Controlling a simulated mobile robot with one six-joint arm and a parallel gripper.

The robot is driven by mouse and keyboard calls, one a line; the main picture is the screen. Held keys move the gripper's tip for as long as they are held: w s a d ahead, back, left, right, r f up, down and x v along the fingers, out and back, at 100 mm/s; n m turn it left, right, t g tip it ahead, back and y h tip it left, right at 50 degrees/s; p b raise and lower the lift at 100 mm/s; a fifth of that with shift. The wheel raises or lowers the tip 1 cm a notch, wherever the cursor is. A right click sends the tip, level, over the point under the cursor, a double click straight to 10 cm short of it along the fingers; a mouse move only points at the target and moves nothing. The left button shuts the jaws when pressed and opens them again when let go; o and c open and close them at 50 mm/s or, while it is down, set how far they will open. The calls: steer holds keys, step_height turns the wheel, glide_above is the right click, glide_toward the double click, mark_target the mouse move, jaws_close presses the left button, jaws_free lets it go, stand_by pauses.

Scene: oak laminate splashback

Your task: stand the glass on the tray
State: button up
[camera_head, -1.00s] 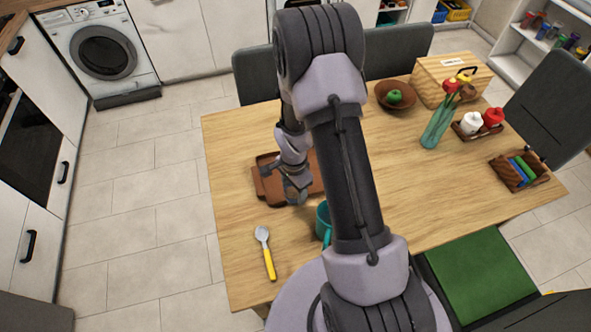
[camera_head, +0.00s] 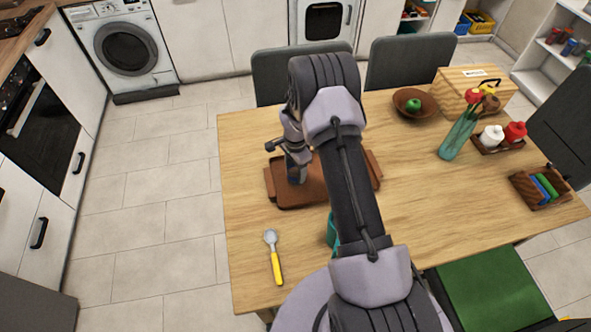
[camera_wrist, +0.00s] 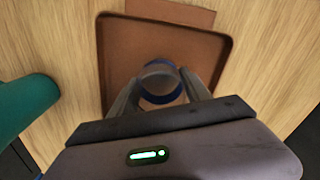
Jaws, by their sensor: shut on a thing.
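The brown tray (camera_head: 290,201) lies flat on the wooden table, partly hidden behind my arm in the head view. My gripper (camera_head: 297,162) is over the left half of the tray. In the wrist view my gripper (camera_wrist: 160,92) is shut on the glass (camera_wrist: 160,68), a round clear-grey vessel with a blue band, seen from above between the two fingers. The tray's bare floor (camera_wrist: 125,45) surrounds the glass in that view. I cannot tell whether the glass's base touches the tray.
A teal mug (camera_head: 332,230) stands in front of the tray, partly behind my arm. A spoon with a yellow handle (camera_head: 276,267) lies at the near left. A bowl with a green apple (camera_head: 413,104), a teal vase (camera_head: 458,138) and a condiment tray stand to the right.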

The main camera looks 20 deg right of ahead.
steer(key=o, duration=1.7)
steer(key=shift+f, duration=0.15)
steer(key=s+a+r+n+t+p, duration=0.1)
steer(key=s+a+r+n, duration=0.15)
steer(key=r, duration=1.25)
steer(key=s+a+r+n+t+p, duration=0.1)
steer(key=a+r+p, duration=0.15)
steer(key=r, duration=1.25)
steer(key=s+a+r+n+t, duration=0.25)
steer(key=s+a+r, duration=0.25)
steer(key=s+r, duration=0.6)
steer(key=s+a+r+n+y, duration=0.1)
steer(key=s+a+n, duration=0.1)
steer(key=s, duration=0.5)
steer(key=s+a+r+n+t+y, duration=0.1)
steer(key=s+a+n, duration=0.2)
steer(key=s, duration=0.3)
steer(key=shift+s+b, duration=0.4)
steer(key=shift+s, duration=0.1)
